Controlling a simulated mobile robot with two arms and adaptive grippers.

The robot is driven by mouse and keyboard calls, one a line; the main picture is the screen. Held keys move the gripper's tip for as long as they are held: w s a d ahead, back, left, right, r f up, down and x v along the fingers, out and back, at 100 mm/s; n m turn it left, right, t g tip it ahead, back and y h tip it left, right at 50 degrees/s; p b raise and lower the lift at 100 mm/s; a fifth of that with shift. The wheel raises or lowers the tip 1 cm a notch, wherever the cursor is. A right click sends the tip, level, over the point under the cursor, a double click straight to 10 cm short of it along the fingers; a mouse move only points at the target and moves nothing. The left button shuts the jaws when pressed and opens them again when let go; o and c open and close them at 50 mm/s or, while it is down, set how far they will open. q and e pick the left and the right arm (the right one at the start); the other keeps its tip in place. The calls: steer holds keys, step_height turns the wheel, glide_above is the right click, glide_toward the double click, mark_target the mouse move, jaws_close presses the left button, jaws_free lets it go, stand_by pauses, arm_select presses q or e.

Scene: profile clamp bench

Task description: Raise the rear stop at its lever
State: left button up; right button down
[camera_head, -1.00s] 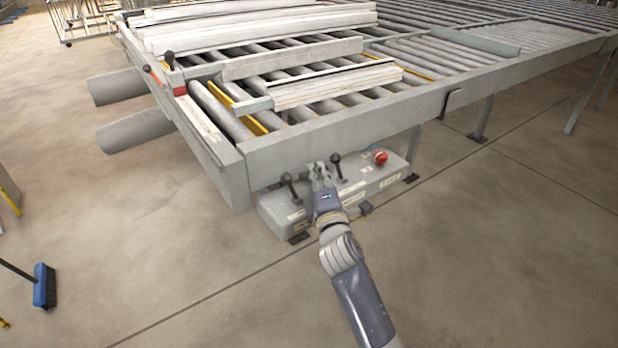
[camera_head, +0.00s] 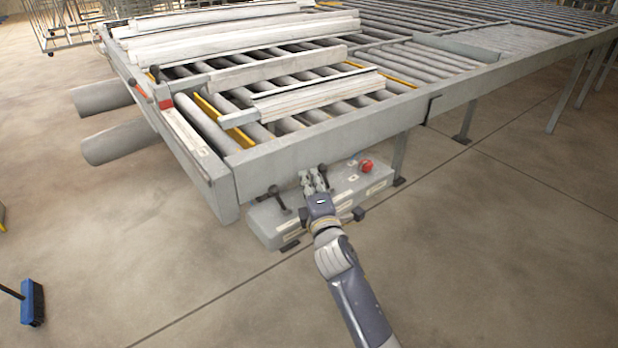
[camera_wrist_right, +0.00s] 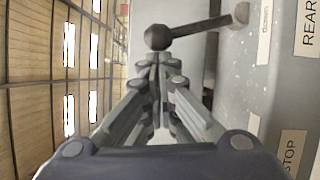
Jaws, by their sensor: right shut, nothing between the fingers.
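A dark lever (camera_head: 322,169) with a ball knob stands on the grey control box (camera_head: 262,222) under the front edge of the bench. In the right wrist view the lever (camera_wrist_right: 195,29) has its black knob just ahead of my fingertips, and labels reading "REAR" (camera_wrist_right: 309,28) and "STOP" (camera_wrist_right: 291,150) show on the box. My right gripper (camera_head: 314,180) is over the box beside this lever. Its fingers (camera_wrist_right: 156,70) are shut and empty; I cannot tell whether they touch the knob. My left gripper is not in view.
A second dark lever (camera_head: 279,201) stands left of my right gripper, and a red button (camera_head: 366,166) sits at the box's right end. The roller bench (camera_head: 330,146) with profiles (camera_head: 318,96) overhangs behind. The floor in front is clear; a blue broom (camera_head: 33,302) is at left.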

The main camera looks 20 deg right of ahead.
mark_target(324, 169)
steer(key=shift+w+d+r+m+p, duration=0.1)
steer(key=shift+d+r+m+p, duration=0.25)
steer(key=shift+p, duration=0.5)
steer(key=d+m+p, duration=0.1)
steer(key=p, duration=0.2)
steer(key=w+d+r+m+g+p, duration=0.1)
steer(key=p, duration=0.2)
steer(key=d+r+m+g+p, duration=0.1)
steer(key=m+p, duration=0.1)
steer(key=p, duration=0.1)
steer(key=shift+w+d+r, duration=0.15)
steer(key=shift+d+r, duration=0.05)
steer(key=shift+d, duration=0.05)
steer(key=shift+w+d+m+g+y+p, duration=0.1)
steer(key=shift+d+m+g+y+p, duration=0.25)
steer(key=shift+p, duration=0.3)
steer(key=shift+w+d+f, duration=0.1)
steer(key=shift+w+d, duration=0.05)
steer(key=shift+d, duration=0.2)
steer(key=shift+p, duration=0.4)
